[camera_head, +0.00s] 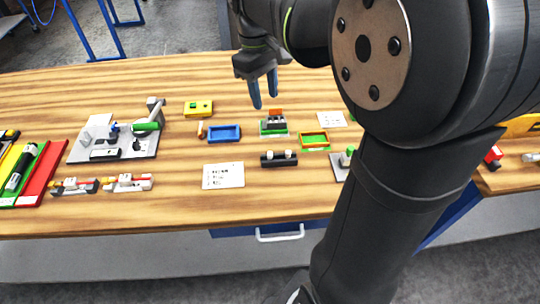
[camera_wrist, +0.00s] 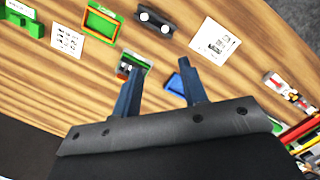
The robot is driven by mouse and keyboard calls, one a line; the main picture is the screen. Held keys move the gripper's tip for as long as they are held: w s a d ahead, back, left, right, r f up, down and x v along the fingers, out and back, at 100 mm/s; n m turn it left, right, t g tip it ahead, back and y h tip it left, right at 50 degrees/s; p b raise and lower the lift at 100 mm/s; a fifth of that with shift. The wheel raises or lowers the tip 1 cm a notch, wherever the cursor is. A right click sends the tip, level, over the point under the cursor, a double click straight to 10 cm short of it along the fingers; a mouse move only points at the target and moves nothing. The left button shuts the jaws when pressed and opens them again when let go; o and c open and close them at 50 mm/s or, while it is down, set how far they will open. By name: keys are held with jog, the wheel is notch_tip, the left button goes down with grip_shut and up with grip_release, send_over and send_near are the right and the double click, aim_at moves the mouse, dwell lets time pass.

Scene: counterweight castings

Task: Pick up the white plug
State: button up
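A black block (camera_head: 279,162) lies near the table's front edge in the head view, with two small white round pieces on it, a left one (camera_head: 267,157) and a right one (camera_head: 288,154). I cannot tell which of them is the white plug. The block (camera_wrist: 153,20) also shows at the top of the wrist view, with both white tops visible. My gripper (camera_head: 265,101) is open and empty, its blue fingers pointing down, above and behind the block. In the wrist view my gripper (camera_wrist: 156,55) has its fingers well apart, with bare wood between them.
A green holder with a dark part (camera_head: 273,127) stands below my gripper. A blue tray (camera_head: 224,139) is to its left and a green-orange tray (camera_head: 315,146) to its right. Printed white cards (camera_head: 223,181) lie flat. A grey fixture plate (camera_head: 85,150) stands at left.

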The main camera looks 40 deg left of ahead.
send_over(270, 153)
jog(key=f, duration=1.2)
jog(key=shift+w+a, duration=0.25)
jog(key=shift+w, duration=0.1)
jog(key=shift+s+d+f, duration=0.1)
jog(key=shift+s+f, duration=0.1)
jog(key=shift+f, duration=1.15)
jog(key=shift+s+d+f, duration=0.1)
jog(key=shift+s+f, duration=0.05)
jog(key=shift+f, duration=1.15)
grip_shut()
